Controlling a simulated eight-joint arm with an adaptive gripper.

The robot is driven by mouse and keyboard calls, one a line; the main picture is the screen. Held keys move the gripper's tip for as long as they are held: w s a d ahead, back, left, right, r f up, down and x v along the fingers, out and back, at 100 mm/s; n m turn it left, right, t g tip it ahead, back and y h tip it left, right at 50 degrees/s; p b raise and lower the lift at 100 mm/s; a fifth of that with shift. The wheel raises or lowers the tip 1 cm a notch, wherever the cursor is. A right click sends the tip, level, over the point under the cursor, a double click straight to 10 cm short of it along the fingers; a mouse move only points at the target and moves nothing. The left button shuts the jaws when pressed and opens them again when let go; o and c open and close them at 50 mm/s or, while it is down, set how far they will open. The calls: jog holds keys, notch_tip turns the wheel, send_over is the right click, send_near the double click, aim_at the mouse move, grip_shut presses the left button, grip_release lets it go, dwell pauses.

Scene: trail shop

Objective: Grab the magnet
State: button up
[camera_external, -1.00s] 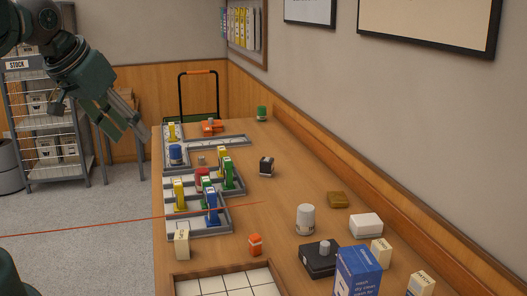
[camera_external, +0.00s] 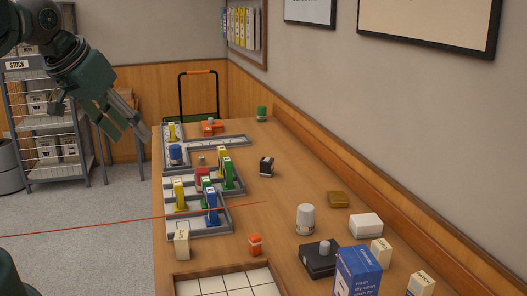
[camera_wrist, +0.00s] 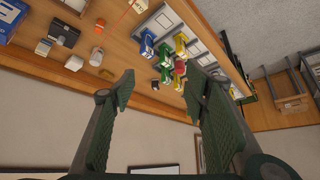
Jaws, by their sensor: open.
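My gripper (camera_external: 130,120) is open and empty, raised at the left of the wooden table, beyond its left edge. In the wrist view my two fingers (camera_wrist: 160,82) stand wide apart with nothing between them. I cannot tell for certain which item is the magnet. A small dark block with a pale face (camera_external: 266,167) stands alone mid-table and may be it. It shows as a small dark item in the wrist view (camera_wrist: 155,84). A small grey cylinder (camera_external: 201,160) sits by the grey trays, and another (camera_external: 325,247) is on a black box (camera_external: 318,261).
Grey trays (camera_external: 232,232) with yellow, green, red and blue items line the table's left side. A white cylinder (camera_external: 305,219), tan block (camera_external: 337,199), white box (camera_external: 366,225) and blue box (camera_external: 357,273) stand at right. A thin red line crosses the view. The table's middle is mostly clear.

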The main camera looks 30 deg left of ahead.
jog(key=shift+w+r, duration=0.1)
jog(key=w+r+n+g, duration=0.1)
jog(key=w+r+n, duration=0.15)
jog(key=w, duration=0.45)
jog(key=w+r+n+g, duration=0.1)
jog(key=w+r+n, duration=0.15)
jog(key=w, duration=0.45)
jog(key=n+g+h+b, duration=0.1)
jog(key=n+g+h, duration=0.3)
jog(key=n, duration=1.2)
send_over(265, 159)
jog(key=a, duration=0.2)
notch_tip(265, 159, down, 29)
jog(key=shift+s+a+r, duration=0.1)
jog(key=shift+s+r, duration=0.05)
jog(key=shift+s, duration=0.1)
jog(key=shift+x, duration=1.25)
